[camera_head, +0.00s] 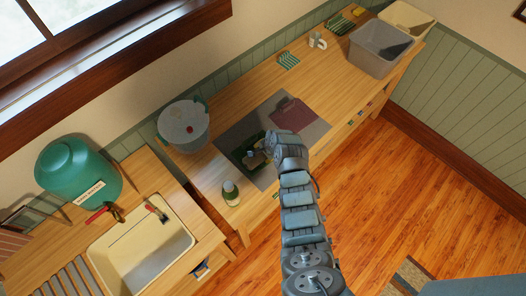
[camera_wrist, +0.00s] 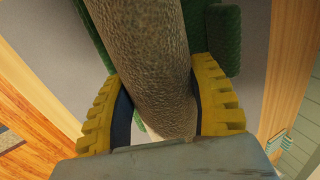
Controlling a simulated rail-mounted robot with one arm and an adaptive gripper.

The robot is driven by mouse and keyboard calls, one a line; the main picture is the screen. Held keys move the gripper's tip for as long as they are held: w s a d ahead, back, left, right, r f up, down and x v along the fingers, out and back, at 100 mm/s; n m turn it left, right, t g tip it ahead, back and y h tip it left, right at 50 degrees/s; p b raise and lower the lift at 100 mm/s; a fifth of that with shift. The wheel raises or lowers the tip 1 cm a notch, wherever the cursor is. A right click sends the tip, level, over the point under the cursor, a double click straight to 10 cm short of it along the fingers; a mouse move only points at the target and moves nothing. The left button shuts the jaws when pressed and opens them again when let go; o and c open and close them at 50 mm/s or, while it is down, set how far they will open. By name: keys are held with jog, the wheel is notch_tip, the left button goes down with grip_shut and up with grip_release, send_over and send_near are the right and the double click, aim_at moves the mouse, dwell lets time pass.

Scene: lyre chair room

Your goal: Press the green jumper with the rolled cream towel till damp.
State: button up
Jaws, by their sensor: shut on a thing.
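The rolled cream towel (camera_wrist: 150,60) runs lengthwise through the wrist view, with a rough, ribbed surface. My gripper (camera_wrist: 160,105) is shut on it, with a yellow-padded finger on each side. The green jumper (camera_wrist: 228,40) shows behind the towel on both sides; whether they touch I cannot tell. In the head view, the green jumper (camera_head: 240,155) lies on the left part of a grey mat (camera_head: 228,140) on the wooden bench. My gripper (camera_head: 262,156) is over the jumper there, and my arm hides part of it.
A dark red folded cloth (camera_head: 293,113) lies on the mat's right part. A bottle (camera_head: 230,194) stands near the front edge, and a clear bucket (camera_head: 181,127) stands at the back. A sink (camera_head: 135,255) and green tank (camera_head: 75,172) are left; a grey tub (camera_head: 380,50) is far right.

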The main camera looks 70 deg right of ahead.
jog(key=shift+w+d+r+p, duration=0.1)
jog(key=shift+r+p, duration=1.1)
jog(key=shift+r, duration=1.95)
jog(key=shift+r, duration=0.15)
